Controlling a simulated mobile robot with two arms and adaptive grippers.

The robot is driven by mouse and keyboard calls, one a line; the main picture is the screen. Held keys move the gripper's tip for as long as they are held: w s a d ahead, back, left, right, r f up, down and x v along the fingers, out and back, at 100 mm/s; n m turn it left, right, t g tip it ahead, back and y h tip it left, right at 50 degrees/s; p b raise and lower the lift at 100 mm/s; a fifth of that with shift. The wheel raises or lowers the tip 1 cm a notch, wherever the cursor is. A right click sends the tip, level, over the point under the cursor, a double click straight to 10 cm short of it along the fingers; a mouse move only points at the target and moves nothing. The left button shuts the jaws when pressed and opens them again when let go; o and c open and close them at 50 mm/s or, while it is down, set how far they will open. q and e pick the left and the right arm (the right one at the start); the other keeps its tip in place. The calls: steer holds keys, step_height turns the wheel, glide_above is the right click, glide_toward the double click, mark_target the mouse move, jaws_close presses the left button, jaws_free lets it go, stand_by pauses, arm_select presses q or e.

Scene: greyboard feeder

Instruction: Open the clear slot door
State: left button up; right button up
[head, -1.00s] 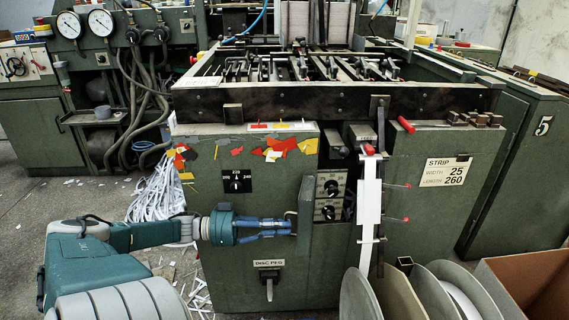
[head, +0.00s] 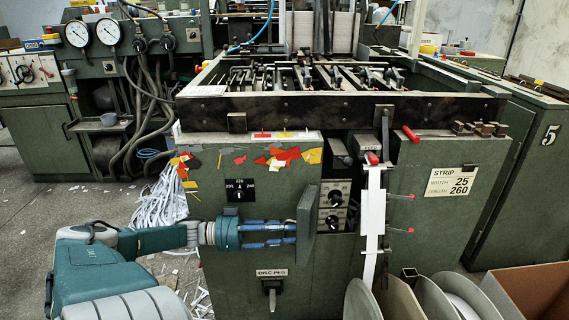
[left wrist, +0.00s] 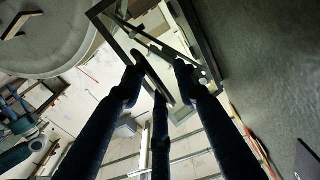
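The clear slot door (head: 307,222) stands swung out from the front of the green machine, left of the knob panel, and shows as a narrow slanted panel in the head view. In the left wrist view its dark frame (left wrist: 110,26) surrounds a see-through pane. A dark handle bar (left wrist: 150,62) runs between my finger ends. The handle is mostly hidden in the head view. My right gripper is out of view.
The knob panel (head: 335,207) and a hanging white strip (head: 373,218) are right of the door. Red-tipped rods (head: 402,230) stick out beyond. Round discs (head: 360,300) and a cardboard box (head: 535,290) stand at lower right. A DISC PEG handle (head: 271,292) is below.

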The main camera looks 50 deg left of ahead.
arm_select(q)
steer(key=v, duration=1.2)
steer(key=shift+w+a, duration=0.1)
